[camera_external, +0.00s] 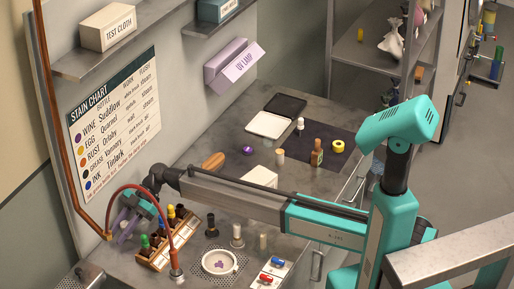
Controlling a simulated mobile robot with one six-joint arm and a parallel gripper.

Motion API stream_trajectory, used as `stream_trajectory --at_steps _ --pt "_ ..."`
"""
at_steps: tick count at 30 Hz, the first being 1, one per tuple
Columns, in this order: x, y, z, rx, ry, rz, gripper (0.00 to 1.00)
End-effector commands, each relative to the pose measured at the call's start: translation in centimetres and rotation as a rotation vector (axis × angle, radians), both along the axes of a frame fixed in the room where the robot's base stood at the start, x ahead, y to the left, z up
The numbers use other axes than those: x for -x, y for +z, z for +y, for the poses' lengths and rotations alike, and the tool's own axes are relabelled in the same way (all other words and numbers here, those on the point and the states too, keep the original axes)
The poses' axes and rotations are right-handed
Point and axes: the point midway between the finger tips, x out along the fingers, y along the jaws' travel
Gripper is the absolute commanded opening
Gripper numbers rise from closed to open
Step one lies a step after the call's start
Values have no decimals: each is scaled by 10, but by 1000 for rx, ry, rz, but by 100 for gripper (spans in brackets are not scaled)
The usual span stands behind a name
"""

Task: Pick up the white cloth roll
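My gripper (121,226) hangs at the far left of the bench, beside the wall and the wooden bottle rack. Its two purple fingers look apart, with nothing seen between them. No item is clearly a white cloth roll at this size. A white block-like item (260,177) lies mid-bench, partly hidden behind my arm. A small cream cylinder (280,156) stands behind it on the dark mat's edge. Another cream cylinder (263,241) stands near the front. My gripper is well to the left of all three.
The wooden rack (158,258) holds several bottles next to my gripper. A red curved hose (156,189) arches close by. A white bowl (220,262) with a purple stain sits in front. A brown bottle (317,152) and yellow ring (338,146) stand on the dark mat (299,160).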

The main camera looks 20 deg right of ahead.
Motion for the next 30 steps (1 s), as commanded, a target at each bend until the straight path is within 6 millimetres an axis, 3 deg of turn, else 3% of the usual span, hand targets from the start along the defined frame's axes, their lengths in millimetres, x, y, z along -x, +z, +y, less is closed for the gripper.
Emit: stream_trajectory --at_steps 17,23,30 --pt "0 8 0 0 0 0 6" --pt "0 27 0 -2 0 -1 6" --pt "-1 66 1 -3 1 -2 6"
